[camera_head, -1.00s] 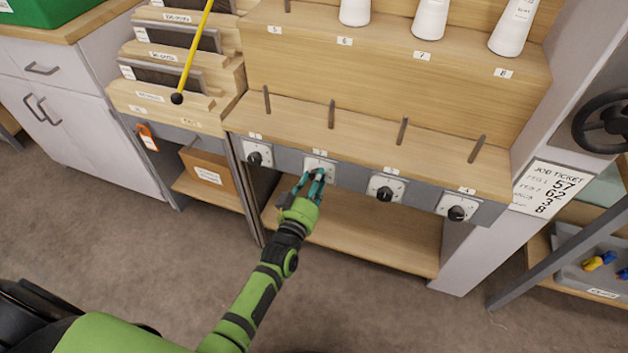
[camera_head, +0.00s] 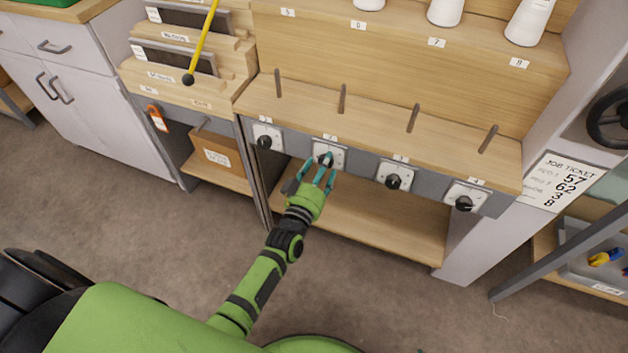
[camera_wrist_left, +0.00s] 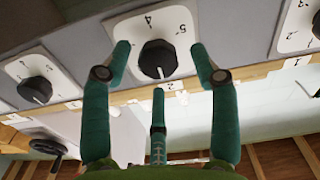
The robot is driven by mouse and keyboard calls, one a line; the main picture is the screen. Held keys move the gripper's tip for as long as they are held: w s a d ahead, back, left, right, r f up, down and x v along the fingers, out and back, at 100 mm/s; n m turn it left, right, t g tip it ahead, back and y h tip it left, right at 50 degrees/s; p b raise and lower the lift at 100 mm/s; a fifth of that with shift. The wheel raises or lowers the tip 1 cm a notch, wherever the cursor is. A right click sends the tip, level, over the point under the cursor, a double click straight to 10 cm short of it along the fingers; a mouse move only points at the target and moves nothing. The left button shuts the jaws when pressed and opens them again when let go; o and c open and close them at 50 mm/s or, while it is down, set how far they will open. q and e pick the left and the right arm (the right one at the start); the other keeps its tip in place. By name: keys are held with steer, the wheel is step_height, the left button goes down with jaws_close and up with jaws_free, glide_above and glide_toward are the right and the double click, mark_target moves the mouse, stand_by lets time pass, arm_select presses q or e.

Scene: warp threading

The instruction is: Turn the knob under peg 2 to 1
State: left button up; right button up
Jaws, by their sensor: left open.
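Peg 2 (camera_head: 342,98) stands on the wooden ledge. Below it, a black knob (camera_head: 325,160) sits on a white dial plate on the grey rail. My left gripper (camera_head: 321,172) is open in front of this knob. In the left wrist view the knob (camera_wrist_left: 157,60) lies between the spread teal fingers of the gripper (camera_wrist_left: 160,65), with the third finger below it. Whether any finger touches it I cannot tell. The plate's 4 and 5 are readable upside down, and a white mark shows at the knob's lower edge. The right gripper is not in view.
Similar knobs sit under peg 1 (camera_head: 264,142), peg 3 (camera_head: 393,181) and peg 4 (camera_head: 464,203). The lower shelf (camera_head: 375,215) is clear. White cones (camera_head: 444,12) stand on the upper ledge. A job ticket (camera_head: 563,182) hangs at the right.

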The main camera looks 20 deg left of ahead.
arm_select(q)
steer(key=s, duration=1.1)
steer(key=shift+a, duration=0.2)
steer(key=shift+s, duration=0.1)
